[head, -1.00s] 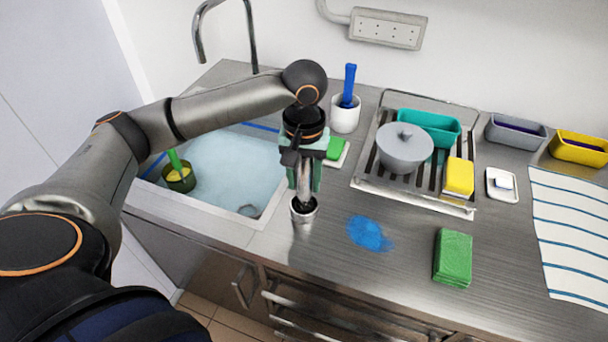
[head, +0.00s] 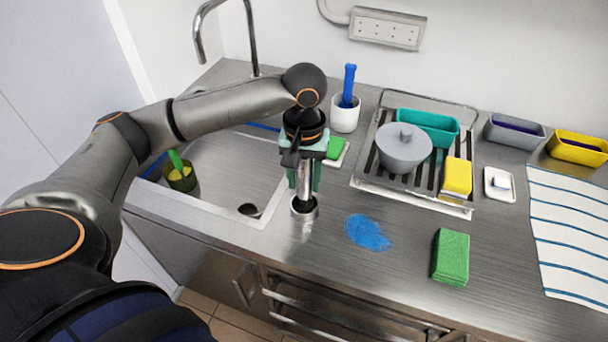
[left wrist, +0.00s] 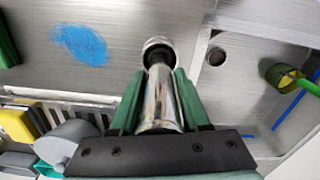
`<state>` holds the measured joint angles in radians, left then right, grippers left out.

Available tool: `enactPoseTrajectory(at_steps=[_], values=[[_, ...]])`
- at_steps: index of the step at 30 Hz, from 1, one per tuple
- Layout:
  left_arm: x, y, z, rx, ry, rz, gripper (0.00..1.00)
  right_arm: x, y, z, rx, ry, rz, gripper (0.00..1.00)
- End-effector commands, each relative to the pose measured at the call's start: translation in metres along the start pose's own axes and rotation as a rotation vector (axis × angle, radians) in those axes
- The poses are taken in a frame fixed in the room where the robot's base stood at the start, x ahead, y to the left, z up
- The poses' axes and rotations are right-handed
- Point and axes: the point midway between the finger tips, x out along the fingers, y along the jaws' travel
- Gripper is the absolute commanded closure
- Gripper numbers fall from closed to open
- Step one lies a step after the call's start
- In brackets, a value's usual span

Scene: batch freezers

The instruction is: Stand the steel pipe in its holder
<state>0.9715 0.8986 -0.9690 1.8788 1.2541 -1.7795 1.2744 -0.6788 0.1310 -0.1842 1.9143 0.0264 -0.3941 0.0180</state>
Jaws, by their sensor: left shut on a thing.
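The steel pipe (head: 305,188) is a shiny tube, close to upright, between the fingers of my left gripper (head: 304,177). The gripper is shut on it. The holder (head: 304,211) is a small round steel cup on the counter between the sink and a blue stain. The pipe's lower end is at the cup's mouth; how deep it sits is hard to tell. In the left wrist view the pipe (left wrist: 160,105) runs from my gripper (left wrist: 158,88) towards the holder (left wrist: 158,43), with a dark part at the mouth. My right gripper is not in view.
The sink (head: 225,175) is left of the holder, with a green cup (head: 180,180) in it. The blue stain (head: 367,232) and a green sponge (head: 451,257) lie to the right. A dish rack (head: 415,185) with a grey pot and a white cup (head: 345,115) stand behind.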

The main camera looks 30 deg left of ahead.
Motion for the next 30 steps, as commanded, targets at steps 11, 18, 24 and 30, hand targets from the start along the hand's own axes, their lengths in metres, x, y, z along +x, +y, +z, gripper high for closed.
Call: enactPoseTrajectory(at_steps=[11,18,24,30], values=[[0.0,0.0,0.0,0.0,0.0,0.001,0.98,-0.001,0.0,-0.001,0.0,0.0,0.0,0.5],[0.003,0.0,0.0,0.0,0.0,0.0,0.98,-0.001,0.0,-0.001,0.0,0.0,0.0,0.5],[0.007,0.0,0.0,0.0,0.0,0.0,0.98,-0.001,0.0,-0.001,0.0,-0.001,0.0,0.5],[0.011,0.0,0.0,0.0,0.0,0.0,0.98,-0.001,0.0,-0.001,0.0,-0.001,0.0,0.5]])
